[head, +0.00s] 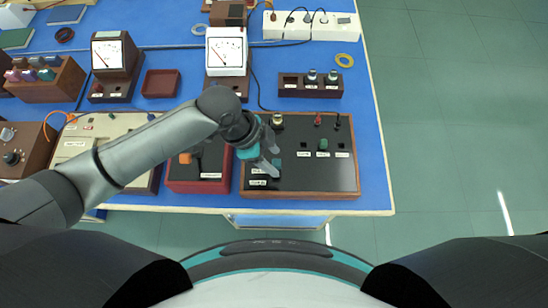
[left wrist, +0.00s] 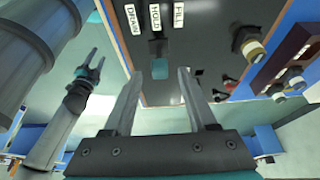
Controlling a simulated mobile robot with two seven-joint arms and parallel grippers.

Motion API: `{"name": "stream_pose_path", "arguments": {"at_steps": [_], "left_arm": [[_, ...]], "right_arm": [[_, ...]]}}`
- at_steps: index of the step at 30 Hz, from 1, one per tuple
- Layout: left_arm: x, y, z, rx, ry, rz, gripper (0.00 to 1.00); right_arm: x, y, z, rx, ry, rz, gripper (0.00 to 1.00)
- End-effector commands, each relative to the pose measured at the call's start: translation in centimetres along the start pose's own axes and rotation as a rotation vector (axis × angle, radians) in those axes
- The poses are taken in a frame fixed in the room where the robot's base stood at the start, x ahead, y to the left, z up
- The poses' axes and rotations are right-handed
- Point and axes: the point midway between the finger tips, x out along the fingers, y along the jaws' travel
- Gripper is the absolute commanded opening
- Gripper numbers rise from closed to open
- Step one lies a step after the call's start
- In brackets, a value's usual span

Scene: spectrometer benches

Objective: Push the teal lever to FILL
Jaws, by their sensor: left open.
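The teal lever (left wrist: 160,69) is a small teal block on a dark mount on the black-topped panel (head: 310,178). In the left wrist view, the labels DRAIN (left wrist: 133,21), HOLD (left wrist: 155,17) and FILL (left wrist: 179,14) sit in a row above it, and the lever appears nearest to HOLD. My left gripper (head: 270,161) is open and empty over the panel's left part. Its fingers (left wrist: 157,98) point toward the lever, which appears between them; contact cannot be told. My right gripper (left wrist: 88,66) is off to the left in the left wrist view, its fingers apart and empty.
A red box with an orange switch (head: 185,158) stands left of the panel. Meters (head: 226,52) and a dark vial block (head: 310,86) stand behind. Floor (head: 455,130) lies right of the blue bench.

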Motion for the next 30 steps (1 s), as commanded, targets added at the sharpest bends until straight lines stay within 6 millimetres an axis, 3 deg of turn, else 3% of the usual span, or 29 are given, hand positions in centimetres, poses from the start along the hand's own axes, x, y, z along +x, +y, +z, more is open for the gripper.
{"name": "stream_pose_path", "arguments": {"at_steps": [4, 13, 27, 30], "left_arm": [[1.07, 0.02, -0.01, 0.000, -0.001, 0.000, 0.57], [1.23, 0.01, 0.00, 0.001, -0.001, 0.000, 0.57], [1.19, 0.01, 0.01, 0.000, -0.001, 0.000, 0.06], [1.19, 0.01, 0.01, 0.000, -0.001, 0.000, 0.00]], "right_arm": [[0.19, 0.00, 0.04, 0.000, 0.000, 0.000, 0.50], [0.18, -0.03, 0.17, -0.001, -0.002, 0.000, 0.50], [0.17, -0.11, 0.55, -0.001, -0.009, -0.002, 0.50], [0.17, -0.12, 0.56, -0.002, -0.009, -0.002, 0.50]]}}
